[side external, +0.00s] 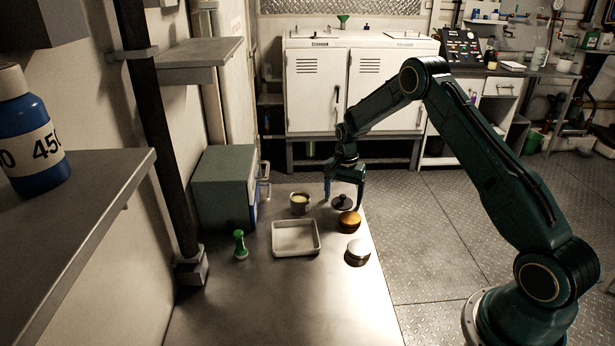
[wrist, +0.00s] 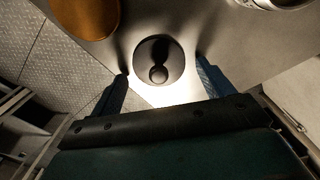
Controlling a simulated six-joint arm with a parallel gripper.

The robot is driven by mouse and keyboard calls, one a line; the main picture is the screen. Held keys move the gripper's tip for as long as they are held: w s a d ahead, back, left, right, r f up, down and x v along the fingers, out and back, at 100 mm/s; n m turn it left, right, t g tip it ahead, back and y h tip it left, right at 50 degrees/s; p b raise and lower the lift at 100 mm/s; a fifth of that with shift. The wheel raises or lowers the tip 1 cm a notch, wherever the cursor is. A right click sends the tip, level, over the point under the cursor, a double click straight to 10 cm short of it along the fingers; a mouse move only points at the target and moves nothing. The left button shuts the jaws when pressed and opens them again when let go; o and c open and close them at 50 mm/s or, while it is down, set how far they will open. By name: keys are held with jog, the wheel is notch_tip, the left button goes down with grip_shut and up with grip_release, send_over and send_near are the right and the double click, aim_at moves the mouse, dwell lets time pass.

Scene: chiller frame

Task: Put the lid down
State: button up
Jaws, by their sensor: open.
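The lid (side external: 342,203) is a dark round disc with a knob on top. It appears to lie flat on the metal table near its far right edge, and it also shows in the wrist view (wrist: 172,74). My gripper (side external: 344,200) is open and points down over the lid. In the wrist view, one finger of my gripper (wrist: 161,66) is on each side of the lid, with gaps between. Nothing is held between the fingers. A grey cup (side external: 299,208) with pale contents stands uncovered, left of the lid.
An orange-brown round object (side external: 349,225) sits close in front of the lid. A white-topped round container (side external: 357,257), an empty tray (side external: 295,253) and a green knobbed object (side external: 240,247) stand nearer. A green box (side external: 223,190) stands at left. The table's front is clear.

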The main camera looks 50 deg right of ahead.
notch_tip(320, 180, up, 12)
dwell(0.6)
jog(key=shift+r, duration=0.1)
dwell(0.4)
notch_tip(320, 180, up, 12)
jog(key=n+t, duration=0.1)
jog(key=n, duration=0.3)
send_over(343, 195)
jog(key=s+a, duration=0.5)
jog(key=a, duration=0.2)
jog(key=s+a+r+n+t, duration=0.2)
jog(key=s+a+r+n, duration=0.1)
jog(key=s+a+r, duration=0.4)
jog(key=s+a+n+t, duration=0.1)
jog(key=s+a+n, duration=0.2)
jog(key=s, duration=0.7)
jog(key=s+a+n+t, duration=0.1)
jog(key=s+a+n, duration=0.3)
jog(key=s, duration=0.7)
jog(key=shift+s+f+t, duration=0.15)
jog(key=shift+s+t, duration=0.1)
jog(key=shift+t, duration=0.05)
